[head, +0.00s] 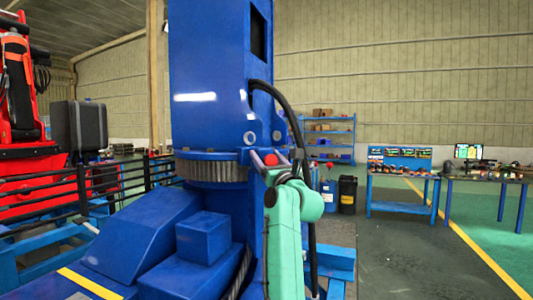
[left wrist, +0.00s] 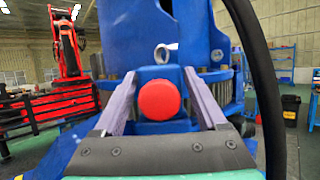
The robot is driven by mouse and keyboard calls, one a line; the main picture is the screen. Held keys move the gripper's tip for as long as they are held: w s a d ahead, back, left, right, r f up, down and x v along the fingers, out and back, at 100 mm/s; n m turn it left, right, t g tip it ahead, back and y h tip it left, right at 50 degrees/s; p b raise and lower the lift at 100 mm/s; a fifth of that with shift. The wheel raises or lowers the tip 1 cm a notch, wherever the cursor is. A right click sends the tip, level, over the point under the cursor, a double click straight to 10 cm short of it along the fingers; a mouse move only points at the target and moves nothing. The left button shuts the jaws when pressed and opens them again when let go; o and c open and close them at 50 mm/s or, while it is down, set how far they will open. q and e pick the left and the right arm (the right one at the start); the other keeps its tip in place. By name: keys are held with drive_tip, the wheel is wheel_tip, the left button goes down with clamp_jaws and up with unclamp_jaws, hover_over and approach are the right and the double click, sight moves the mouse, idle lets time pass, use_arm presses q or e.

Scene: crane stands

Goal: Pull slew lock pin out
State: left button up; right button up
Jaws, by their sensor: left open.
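The slew lock pin shows as a round red knob (head: 270,159) on a blue housing beside the toothed slew ring (head: 212,170) of the blue crane column (head: 215,80). In the left wrist view the red knob (left wrist: 158,100) faces the camera, in front of the blue housing (left wrist: 158,73). My left gripper (head: 271,165) is open, with one pale purple finger on each side of the knob. I see gaps between the fingers and the knob. The pin's shaft is hidden behind the knob. My right gripper is in neither view.
A black hose (head: 290,115) hangs from the column just right of my left gripper. Blue crane base boxes (head: 204,237) stand at lower left. A black railing (head: 50,186) and a red machine (head: 20,110) are farther left. Open floor lies to the right before a workbench (head: 400,207).

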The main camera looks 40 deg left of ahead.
use_arm(q)
drive_tip(key=shift+c, duration=0.3)
clamp_jaws()
drive_tip(key=shift+d, duration=0.1)
idle(1.0)
